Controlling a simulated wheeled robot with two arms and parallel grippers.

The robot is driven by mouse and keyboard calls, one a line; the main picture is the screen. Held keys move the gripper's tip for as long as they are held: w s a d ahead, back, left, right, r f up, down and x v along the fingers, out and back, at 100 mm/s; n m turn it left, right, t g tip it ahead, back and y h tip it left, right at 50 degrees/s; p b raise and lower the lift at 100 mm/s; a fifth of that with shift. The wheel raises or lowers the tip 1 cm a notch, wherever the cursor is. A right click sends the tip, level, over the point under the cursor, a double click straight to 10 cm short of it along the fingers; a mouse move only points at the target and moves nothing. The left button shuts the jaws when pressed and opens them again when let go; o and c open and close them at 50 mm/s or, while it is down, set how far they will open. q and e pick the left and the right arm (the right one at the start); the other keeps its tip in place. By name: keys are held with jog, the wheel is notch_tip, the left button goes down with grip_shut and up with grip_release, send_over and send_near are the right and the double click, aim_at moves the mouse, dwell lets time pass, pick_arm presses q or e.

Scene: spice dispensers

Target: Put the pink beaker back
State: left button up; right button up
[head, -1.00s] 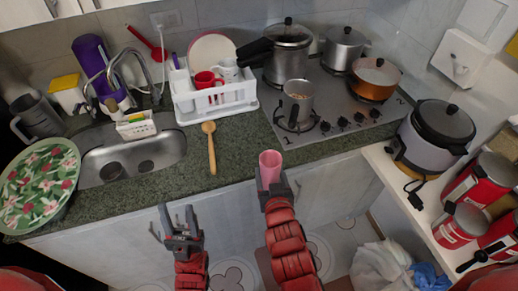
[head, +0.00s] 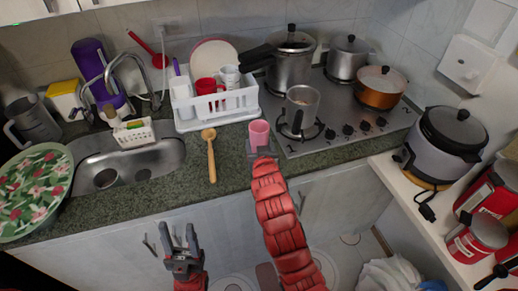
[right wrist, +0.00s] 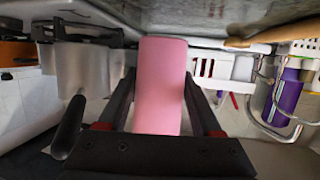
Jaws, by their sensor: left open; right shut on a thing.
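The pink beaker (head: 259,132) is upright at the right gripper's fingertips, over or at the counter between the dish rack and the stove. In the right wrist view the pink beaker (right wrist: 160,85) fills the space between the fingers. My right gripper (head: 261,149) is shut on it. I cannot tell whether the beaker touches the counter. My left gripper (head: 178,240) is open and empty, in front of the cabinet doors, below the counter edge.
A white dish rack (head: 217,116) with red and white mugs stands behind the beaker. A wooden spoon (head: 211,160) lies left of it. A metal pot (head: 302,104) on the stove (head: 345,125) is close on the right.

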jog(key=shift+w, duration=0.25)
notch_tip(320, 180, down, 4)
jog(key=shift+r+p, duration=0.25)
jog(key=shift+p, duration=0.65)
jog(key=shift+f, duration=0.1)
jog(key=shift+f+b, duration=0.15)
jog(key=shift+b, duration=0.15)
jog(key=o, duration=1.4)
